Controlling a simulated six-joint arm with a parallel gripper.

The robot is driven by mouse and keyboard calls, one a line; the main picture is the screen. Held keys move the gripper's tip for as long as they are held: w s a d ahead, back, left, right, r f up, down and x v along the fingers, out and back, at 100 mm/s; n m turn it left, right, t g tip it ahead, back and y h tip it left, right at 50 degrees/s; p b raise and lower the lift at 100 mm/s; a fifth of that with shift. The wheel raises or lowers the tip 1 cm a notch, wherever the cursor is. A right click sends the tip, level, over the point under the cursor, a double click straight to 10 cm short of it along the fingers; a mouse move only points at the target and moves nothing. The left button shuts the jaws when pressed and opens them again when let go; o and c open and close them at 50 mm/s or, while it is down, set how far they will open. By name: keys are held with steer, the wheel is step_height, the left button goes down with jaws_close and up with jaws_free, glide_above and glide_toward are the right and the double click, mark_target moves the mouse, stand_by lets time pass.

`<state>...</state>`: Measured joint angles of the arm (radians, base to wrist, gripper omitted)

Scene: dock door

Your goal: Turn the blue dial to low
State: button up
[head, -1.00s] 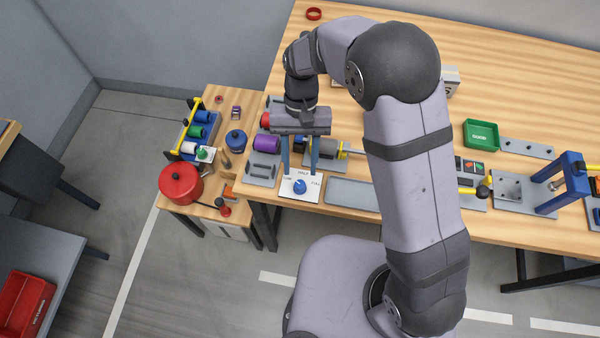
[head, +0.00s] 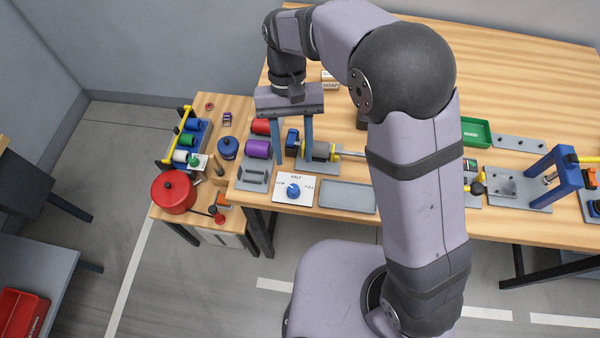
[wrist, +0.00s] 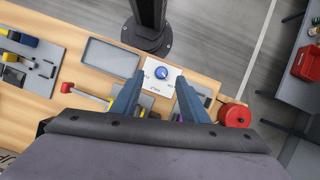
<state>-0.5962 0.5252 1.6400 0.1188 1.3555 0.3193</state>
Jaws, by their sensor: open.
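The blue dial (head: 293,191) sits on a white plate (head: 306,199) at the front edge of the wooden bench. The plate's marks include HALF at the top, with LOW and FULL to the sides. My gripper (head: 293,160) is open and empty above and behind the dial, fingers pointing down. In the wrist view the dial (wrist: 162,73) lies ahead of and between the two open fingers (wrist: 153,100), with nothing held. Which mark the dial's pointer faces is too small to tell.
A grey tray (head: 347,197) lies right of the plate, and a grey block with purple (head: 257,149) and red (head: 261,126) cylinders lies left and behind. A red pot (head: 173,193) stands on the lower side table. The bench's front edge is close to the dial.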

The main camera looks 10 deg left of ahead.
mark_target(296, 185)
steer(key=s+d+f+n+t+h+b, duration=0.4)
steer(key=s+d+n+t+h+b, duration=0.45)
steer(key=n, duration=0.65)
steer(key=w+a+r+n+t+y, duration=0.2)
steer(key=a+r+n+t+y, duration=0.15)
steer(key=a+n+t, duration=0.85)
steer(key=f, duration=0.4)
steer(key=d+f+n, duration=0.1)
steer(key=f, duration=0.4)
steer(key=d+f+n, duration=0.1)
steer(key=f, duration=0.4)
steer(key=shift+w+d+t, duration=0.15)
steer(key=shift+d+t, duration=0.1)
steer(key=shift+t, duration=0.1)
steer(key=shift+w, duration=0.15)
steer(key=shift+p+x, duration=1)
steer(key=shift+x, duration=2.55)
